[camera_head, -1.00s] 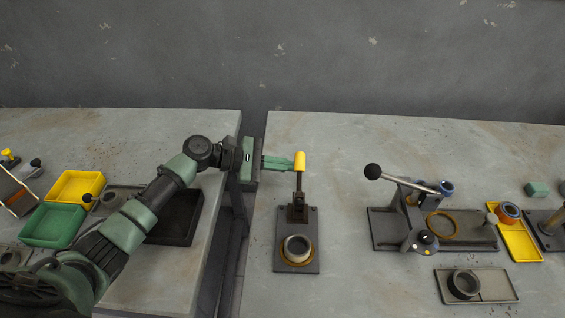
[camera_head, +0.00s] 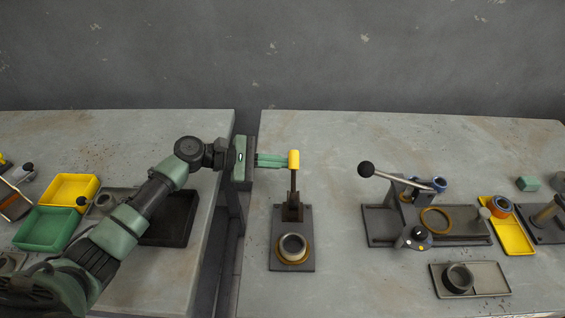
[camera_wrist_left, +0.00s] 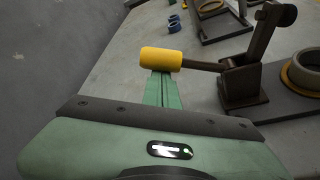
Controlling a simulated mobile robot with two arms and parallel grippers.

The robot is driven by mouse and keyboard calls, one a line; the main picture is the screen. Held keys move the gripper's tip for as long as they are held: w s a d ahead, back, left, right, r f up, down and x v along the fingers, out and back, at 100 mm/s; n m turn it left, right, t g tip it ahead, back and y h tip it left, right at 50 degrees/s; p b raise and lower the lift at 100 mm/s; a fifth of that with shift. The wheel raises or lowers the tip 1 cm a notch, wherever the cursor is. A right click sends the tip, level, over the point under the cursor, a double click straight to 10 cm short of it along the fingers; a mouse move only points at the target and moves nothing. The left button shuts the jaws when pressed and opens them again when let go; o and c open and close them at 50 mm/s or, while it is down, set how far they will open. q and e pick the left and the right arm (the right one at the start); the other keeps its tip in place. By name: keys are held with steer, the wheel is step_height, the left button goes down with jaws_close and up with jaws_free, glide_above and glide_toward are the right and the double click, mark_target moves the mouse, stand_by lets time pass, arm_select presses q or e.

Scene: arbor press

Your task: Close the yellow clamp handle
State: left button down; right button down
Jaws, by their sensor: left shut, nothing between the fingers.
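The yellow clamp handle (camera_head: 294,160) tops a dark lever that stands upright from the clamp's base plate (camera_head: 280,258) on the right table. In the left wrist view the yellow grip (camera_wrist_left: 161,59) lies across the tips of my left gripper (camera_wrist_left: 160,84). A grey ring part (camera_head: 292,247) sits in an orange-brown ring on the front of the plate. My left gripper (camera_head: 284,161) reaches in from the left, its fingers shut and empty, their tips at the handle's left side. I cannot tell whether they touch it. My right gripper is not in view.
An arbor press with a black-knobbed lever (camera_head: 367,169) stands to the right. A gap separates the two tables. Table surface behind the clamp is clear.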

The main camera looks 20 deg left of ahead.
mark_target(290, 160)
arm_select(q)
steer(key=shift+r, duration=0.15)
steer(key=m, duration=0.1)
steer(key=s+r+m+t+b, duration=0.1)
steer(key=r+m, duration=0.1)
steer(key=shift+s+d+r+t, duration=0.15)
steer(key=shift+s+d+t, duration=0.1)
steer(key=shift+s+t, duration=0.1)
steer(key=shift+s+d+r+m+t+h+b, duration=0.25)
steer(key=shift+s+r+m+b, duration=0.25)
steer(key=shift+s+m+b, duration=0.35)
steer(key=shift+s+d+r+m+t+h+b, duration=0.2)
steer(key=shift+s+r+m+b, duration=0.35)
steer(key=shift+m+b, duration=0.4)
steer(key=shift+s+d+r+m+t+h+b, duration=0.25)
steer(key=shift+s+r+m+b, duration=0.2)
steer(key=shift+s+m+b, duration=0.4)
